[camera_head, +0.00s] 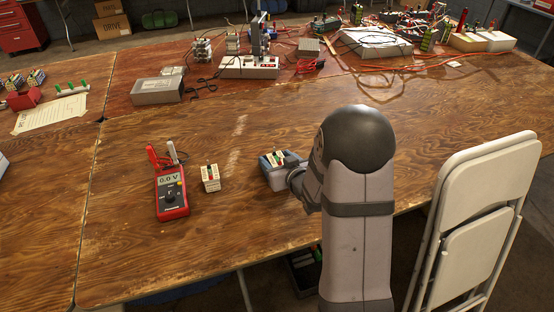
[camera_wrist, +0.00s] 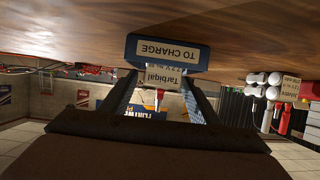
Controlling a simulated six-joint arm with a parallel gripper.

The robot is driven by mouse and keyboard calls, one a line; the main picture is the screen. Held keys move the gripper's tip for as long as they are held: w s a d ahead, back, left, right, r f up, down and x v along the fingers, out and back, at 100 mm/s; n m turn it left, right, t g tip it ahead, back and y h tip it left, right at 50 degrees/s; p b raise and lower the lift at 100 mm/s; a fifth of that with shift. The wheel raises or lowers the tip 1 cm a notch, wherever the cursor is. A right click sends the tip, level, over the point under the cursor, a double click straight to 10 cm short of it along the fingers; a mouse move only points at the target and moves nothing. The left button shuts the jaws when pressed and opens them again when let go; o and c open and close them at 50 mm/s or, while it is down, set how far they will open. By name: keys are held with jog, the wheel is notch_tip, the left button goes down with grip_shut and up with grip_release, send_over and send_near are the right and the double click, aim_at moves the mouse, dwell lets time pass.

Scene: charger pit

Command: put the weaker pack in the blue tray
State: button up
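A small blue tray (camera_head: 265,168) stands on the wooden table in front of my arm. In the wrist view, which is upside down, the tray (camera_wrist: 131,52) carries a TO CHARGE label. A pale pack marked Tarbigal (camera_wrist: 160,77) is between my gripper's fingers (camera_wrist: 162,82), which look closed on its sides. In the head view this pack (camera_head: 277,157) is in or just over the tray; I cannot tell whether it rests. My gripper (camera_head: 290,167) is partly hidden by my arm. Another pale pack (camera_head: 210,178) stands on the table to the left.
A red multimeter (camera_head: 171,192) reading 0.0 V lies left of the loose pack. A folding chair (camera_head: 475,215) stands at right. The table between is mostly clear.

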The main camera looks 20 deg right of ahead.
aim_at(281, 161)
jog(key=shift+r, duration=0.2)
jog(key=v, duration=0.7)
jog(key=shift+s+r, duration=0.1)
jog(key=shift+s, duration=0.1)
jog(key=p, duration=0.3)
jog(key=shift+s+r, duration=0.1)
jog(key=shift+r, duration=0.1)
jog(key=p, duration=0.2)
jog(key=s+p, duration=0.1)
jog(key=p, duration=0.1)
jog(key=shift+s+r+p, duration=0.1)
jog(key=shift+r+p, duration=0.2)
jog(key=shift+p, duration=0.05)
jog(key=p+v, duration=0.2)
jog(key=p, duration=0.3)
jog(key=shift+s, duration=0.45)
jog(key=shift+f, duration=0.15)
